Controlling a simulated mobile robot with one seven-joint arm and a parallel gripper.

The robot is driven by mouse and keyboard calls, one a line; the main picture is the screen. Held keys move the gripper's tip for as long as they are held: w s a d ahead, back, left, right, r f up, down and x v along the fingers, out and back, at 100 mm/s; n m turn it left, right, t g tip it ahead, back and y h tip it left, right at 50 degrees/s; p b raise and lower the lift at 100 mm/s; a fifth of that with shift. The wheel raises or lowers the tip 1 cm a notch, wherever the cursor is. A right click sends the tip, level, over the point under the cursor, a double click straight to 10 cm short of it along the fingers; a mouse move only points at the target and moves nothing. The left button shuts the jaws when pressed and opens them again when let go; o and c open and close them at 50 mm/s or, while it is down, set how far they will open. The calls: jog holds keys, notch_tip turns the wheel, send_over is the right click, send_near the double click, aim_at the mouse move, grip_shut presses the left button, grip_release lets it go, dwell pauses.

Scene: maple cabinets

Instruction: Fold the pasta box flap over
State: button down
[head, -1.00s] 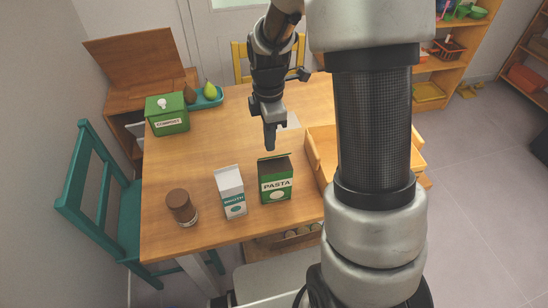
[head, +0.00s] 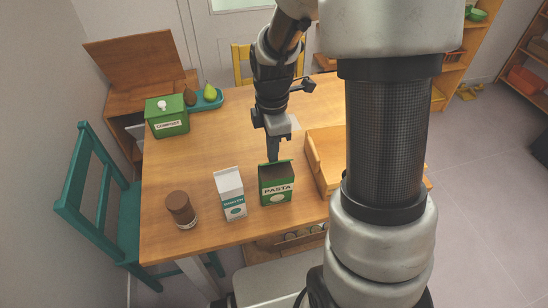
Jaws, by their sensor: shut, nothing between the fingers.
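The green pasta box (head: 276,189) stands upright on the wooden table, its label facing me. Its top looks open, with a dark inside and a thin flap (head: 277,162) standing along the far edge. My gripper (head: 275,158) points down at the far side of the box top, right by the flap. Its fingers are shut and hold nothing. I cannot tell whether the fingertips touch the flap.
A white carton (head: 230,195) stands just left of the box, and a brown-lidded jar (head: 181,209) farther left. A wooden tray (head: 322,165) lies close on the right. A green compost bin (head: 166,117) and a teal tray (head: 209,103) with pears are at the back left.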

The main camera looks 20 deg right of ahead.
jog(key=shift+s, duration=1.2)
jog(key=shift+f, duration=0.15)
jog(key=shift+f+b, duration=0.25)
jog(key=shift+b, duration=0.1)
jog(key=shift+r+p, duration=3.8)
jog(key=shift+r, duration=0.7)
jog(key=shift+r, duration=0.15)
jog(key=s+r+m+t+p, duration=0.2)
jog(key=s+r+m, duration=0.2)
jog(key=r+m, duration=0.2)
jog(key=s+r+m+t+p, duration=0.1)
jog(key=s+r+m, duration=0.3)
jog(key=r, duration=0.6)
jog(key=s+r+m+t+p, duration=0.2)
jog(key=s+r+m, duration=0.2)
jog(key=r+m, duration=0.4)
jog(key=shift+s+r+t+p, duration=0.3)
jog(key=shift+p, duration=0.1)
